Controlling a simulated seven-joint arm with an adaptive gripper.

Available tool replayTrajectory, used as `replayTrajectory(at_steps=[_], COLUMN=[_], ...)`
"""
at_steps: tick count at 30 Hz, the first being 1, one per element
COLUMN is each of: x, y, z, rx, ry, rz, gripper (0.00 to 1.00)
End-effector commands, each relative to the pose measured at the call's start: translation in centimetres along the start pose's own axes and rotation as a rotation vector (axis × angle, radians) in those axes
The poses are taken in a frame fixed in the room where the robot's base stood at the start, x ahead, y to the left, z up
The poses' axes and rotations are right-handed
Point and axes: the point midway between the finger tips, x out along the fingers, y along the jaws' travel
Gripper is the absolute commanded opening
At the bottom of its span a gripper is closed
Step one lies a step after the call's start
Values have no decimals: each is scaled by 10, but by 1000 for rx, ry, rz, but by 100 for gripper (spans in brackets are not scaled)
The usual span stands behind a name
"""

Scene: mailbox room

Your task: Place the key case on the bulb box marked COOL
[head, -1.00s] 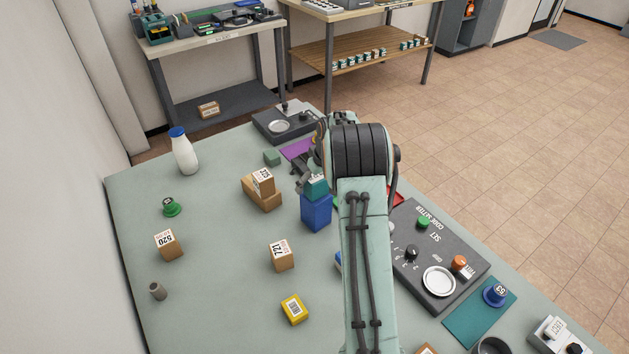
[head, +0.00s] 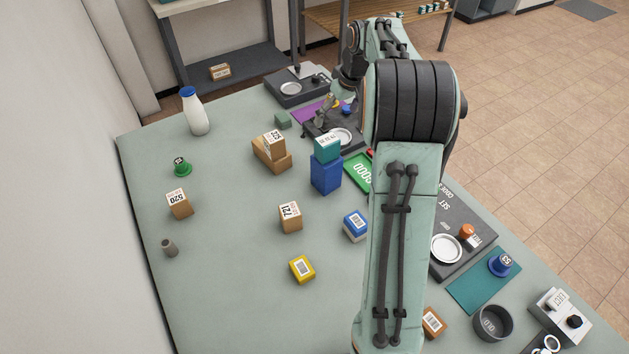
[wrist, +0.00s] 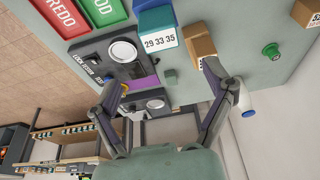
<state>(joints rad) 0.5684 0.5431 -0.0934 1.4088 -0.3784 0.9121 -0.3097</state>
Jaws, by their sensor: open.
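The key case, which I take to be the small teal box with a white label (head: 327,149), sits on top of a tall blue box (head: 326,175). In the wrist view the teal case (wrist: 163,37) shows the label "29 33 35", with part of the blue box (wrist: 150,5) behind it. I take the blue box to be the bulb box; no COOL mark is readable on it. My gripper (wrist: 160,86) is open and empty, apart from the case. In the head view my gripper (head: 328,112) is behind the stack, over the back devices.
Near the stack are stacked brown boxes (head: 271,154), a box marked 721 (head: 290,217), a small blue-and-white box (head: 355,226) and a yellow box (head: 302,270). A white bottle (head: 194,112) stands at the back left.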

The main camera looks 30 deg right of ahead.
Motion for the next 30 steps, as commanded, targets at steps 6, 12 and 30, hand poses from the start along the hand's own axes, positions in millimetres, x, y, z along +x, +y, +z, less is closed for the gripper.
replayTrajectory(at_steps=[6,12,30], x=[-38,-87,-94], y=[-76,-198,-256], z=[22,124,279], rx=[-17,-53,-95], ry=[-43,-162,-309], rz=[-41,-92,-80], gripper=[82,82,82])
